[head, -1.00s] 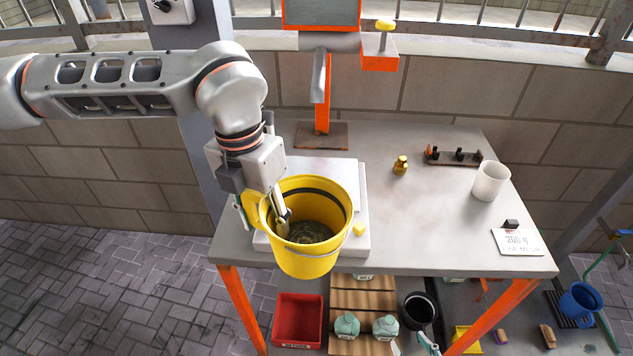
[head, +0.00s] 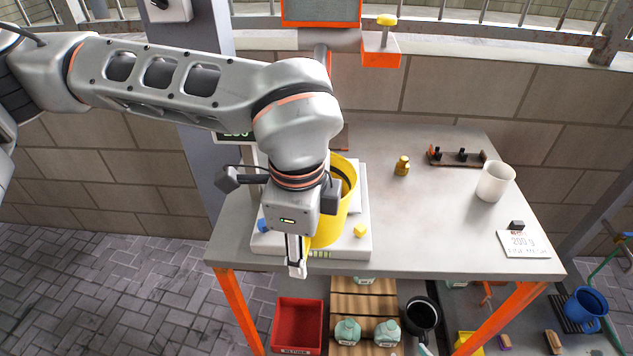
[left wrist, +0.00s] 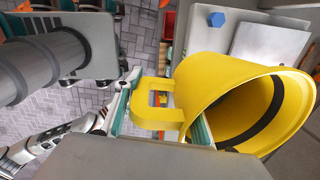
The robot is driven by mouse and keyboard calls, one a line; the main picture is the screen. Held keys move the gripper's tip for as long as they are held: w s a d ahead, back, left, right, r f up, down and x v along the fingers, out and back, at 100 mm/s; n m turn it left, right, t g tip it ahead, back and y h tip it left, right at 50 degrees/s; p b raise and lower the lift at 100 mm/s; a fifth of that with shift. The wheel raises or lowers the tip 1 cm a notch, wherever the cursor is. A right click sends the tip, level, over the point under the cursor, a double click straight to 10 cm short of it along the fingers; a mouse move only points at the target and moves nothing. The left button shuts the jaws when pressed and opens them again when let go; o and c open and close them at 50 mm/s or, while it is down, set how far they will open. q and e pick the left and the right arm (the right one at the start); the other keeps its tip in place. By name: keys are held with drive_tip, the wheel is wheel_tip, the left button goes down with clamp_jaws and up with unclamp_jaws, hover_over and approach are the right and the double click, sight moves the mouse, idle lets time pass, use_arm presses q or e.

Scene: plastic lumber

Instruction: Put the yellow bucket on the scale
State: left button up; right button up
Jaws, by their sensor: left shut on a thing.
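The yellow bucket (head: 342,205) is over the white scale (head: 362,246) on the table, largely hidden behind my left arm in the head view. I cannot tell whether its base touches the scale. My left gripper (head: 297,268) is at the bucket's near side, pointing down. In the left wrist view the bucket (left wrist: 215,85) shows its open mouth, and its square handle (left wrist: 145,122) is between the fingers of my left gripper (left wrist: 163,112), shut on it. A small pale tip at the head view's bottom edge may be my right gripper (head: 424,350); its fingers are unclear.
A brass weight (head: 402,166), a dark weight rack (head: 458,157), a white cup (head: 495,182) and a 200 g card (head: 523,243) are on the table's right. The table middle is clear. A red bin (head: 297,325) and teal jugs (head: 347,331) are below.

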use_arm(q)
drive_tip(key=shift+d+n, duration=0.2)
drive_tip(key=shift+n, duration=0.5)
drive_tip(key=w+p, duration=0.2)
drive_tip(key=w, duration=1.5)
drive_tip(key=shift+w, duration=0.25)
drive_tip(key=shift+w+f+p, duration=0.1)
drive_tip(key=shift+f+p, duration=0.4)
drive_tip(key=shift+f, duration=1.3)
drive_tip(key=o, duration=1.6)
drive_tip(key=r, duration=0.8)
drive_tip(key=s+r+b, duration=0.1)
drive_tip(key=r, duration=0.3)
